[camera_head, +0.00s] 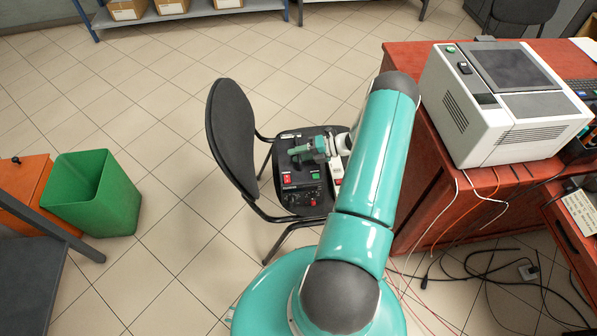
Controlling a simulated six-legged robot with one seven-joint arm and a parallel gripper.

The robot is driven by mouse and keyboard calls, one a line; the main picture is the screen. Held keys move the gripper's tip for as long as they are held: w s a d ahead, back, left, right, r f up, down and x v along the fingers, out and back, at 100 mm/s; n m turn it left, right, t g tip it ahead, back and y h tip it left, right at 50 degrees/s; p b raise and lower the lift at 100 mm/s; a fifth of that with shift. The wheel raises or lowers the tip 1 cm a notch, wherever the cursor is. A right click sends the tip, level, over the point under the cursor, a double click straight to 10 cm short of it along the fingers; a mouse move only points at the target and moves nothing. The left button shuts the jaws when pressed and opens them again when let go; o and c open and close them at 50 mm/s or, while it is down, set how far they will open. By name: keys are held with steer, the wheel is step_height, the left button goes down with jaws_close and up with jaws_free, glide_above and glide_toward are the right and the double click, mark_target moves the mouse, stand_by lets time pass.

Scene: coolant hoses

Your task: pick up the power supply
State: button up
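A dark box that looks like the power supply (302,190) rests on the seat of a black chair. A red button, a green button, a label and several knobs show on it. My arm hides the right side of the seat.
The chair's backrest (231,135) rises left of the seat. A red desk (424,205) with a white machine (505,105) stands close on the right. Cables (480,280) lie on the floor there. A green bin (95,195) stands at left; tiled floor between is clear.

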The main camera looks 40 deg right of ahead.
jaws_close()
stand_by(1.4)
